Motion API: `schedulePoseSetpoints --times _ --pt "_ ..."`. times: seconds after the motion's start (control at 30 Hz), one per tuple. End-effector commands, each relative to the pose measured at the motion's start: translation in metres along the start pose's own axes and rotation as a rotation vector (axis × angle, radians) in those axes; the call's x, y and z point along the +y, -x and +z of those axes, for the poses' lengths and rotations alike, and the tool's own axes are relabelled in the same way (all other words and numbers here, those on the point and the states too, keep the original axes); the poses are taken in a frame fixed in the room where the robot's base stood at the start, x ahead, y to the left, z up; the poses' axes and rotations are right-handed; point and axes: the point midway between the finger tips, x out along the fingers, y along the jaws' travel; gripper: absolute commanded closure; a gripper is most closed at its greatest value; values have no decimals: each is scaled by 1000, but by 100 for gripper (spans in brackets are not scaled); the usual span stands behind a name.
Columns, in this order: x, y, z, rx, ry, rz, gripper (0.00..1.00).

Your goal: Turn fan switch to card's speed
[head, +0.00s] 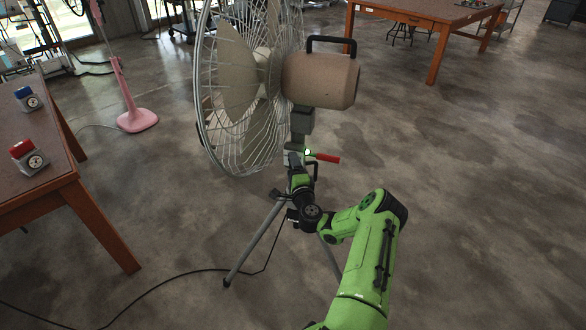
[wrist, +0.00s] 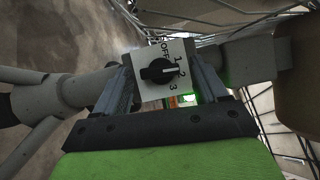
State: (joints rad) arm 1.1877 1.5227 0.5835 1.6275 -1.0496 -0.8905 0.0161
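The fan (head: 262,75) stands on a tripod, with its tan motor housing to the right of the wire cage. In the wrist view its switch is a black knob (wrist: 158,71) on a pale plate (wrist: 150,92) marked OFF, 1, 2, 3. In the head view my gripper (head: 300,172) is at the fan's post. I can make out no speed card.
A red lever (head: 322,158) sticks out right of the post, beside a small light (head: 307,152). A wooden table (head: 62,195) at left holds red (head: 28,155) and blue (head: 27,98) devices with dials. A pink stand (head: 137,120) is behind.

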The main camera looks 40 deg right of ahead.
Motion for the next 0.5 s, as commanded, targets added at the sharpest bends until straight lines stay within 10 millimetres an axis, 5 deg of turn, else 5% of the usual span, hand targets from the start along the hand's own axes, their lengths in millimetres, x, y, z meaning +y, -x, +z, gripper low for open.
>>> schedulePoseSetpoints --times 0.33,0.5 --pt "0 0 0 0 -1 1 81" --pt "3 0 0 0 -23 -13 84"
